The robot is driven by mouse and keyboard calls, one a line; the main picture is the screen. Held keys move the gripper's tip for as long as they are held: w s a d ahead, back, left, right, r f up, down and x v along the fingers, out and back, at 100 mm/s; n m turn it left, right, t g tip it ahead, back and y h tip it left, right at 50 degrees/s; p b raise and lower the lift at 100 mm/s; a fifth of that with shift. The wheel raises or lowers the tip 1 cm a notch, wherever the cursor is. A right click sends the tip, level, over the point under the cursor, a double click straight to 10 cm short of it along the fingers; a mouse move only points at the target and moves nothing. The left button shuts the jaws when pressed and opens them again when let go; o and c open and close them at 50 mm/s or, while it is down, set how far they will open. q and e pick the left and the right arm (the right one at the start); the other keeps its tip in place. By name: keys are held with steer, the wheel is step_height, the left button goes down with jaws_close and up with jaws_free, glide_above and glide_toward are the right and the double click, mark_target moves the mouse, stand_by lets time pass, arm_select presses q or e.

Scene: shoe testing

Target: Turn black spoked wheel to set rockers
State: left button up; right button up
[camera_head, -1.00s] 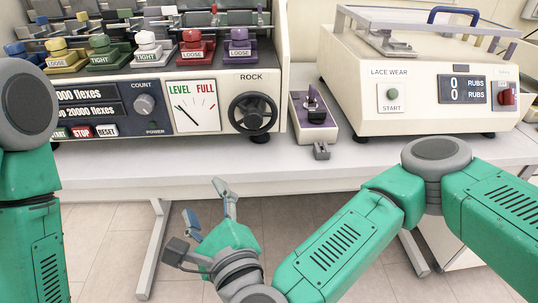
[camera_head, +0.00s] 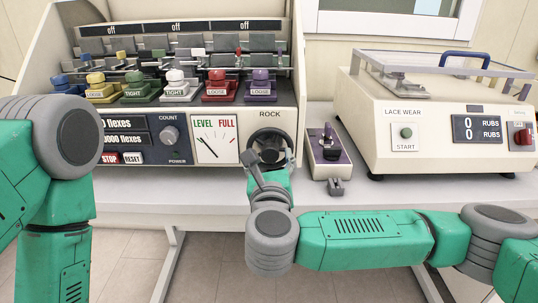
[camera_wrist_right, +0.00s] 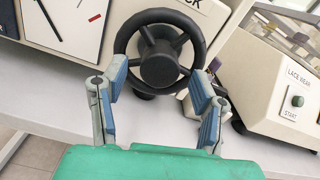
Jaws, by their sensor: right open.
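The black spoked wheel (camera_head: 270,141) is on the front panel of the cream flexing machine, under the word ROCK. In the right wrist view the wheel (camera_wrist_right: 160,57) shows nearly whole, with its hub in the middle. My right gripper (camera_wrist_right: 158,105) is open, its two blue-padded fingers spread below the wheel, one toward each side. No contact with the rim is clear. In the head view my right gripper (camera_head: 258,165) covers the wheel's lower part. The level dial (camera_head: 214,142) left of the wheel has a needle pointing up-left. My left gripper is not seen.
A purple-topped device (camera_head: 328,148) stands on the table right of the wheel. The lace wear machine (camera_head: 430,110) is farther right. Several coloured rockers (camera_head: 175,92) line the flexing machine's ledge. The white table edge (camera_head: 200,213) runs below.

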steer(key=shift+w+d, duration=0.2)
steer(key=shift+w, duration=0.75)
steer(key=shift+a, duration=0.4)
steer(key=c, duration=1.1)
steer(key=shift+d, duration=0.15)
steer(key=shift+c, duration=0.2)
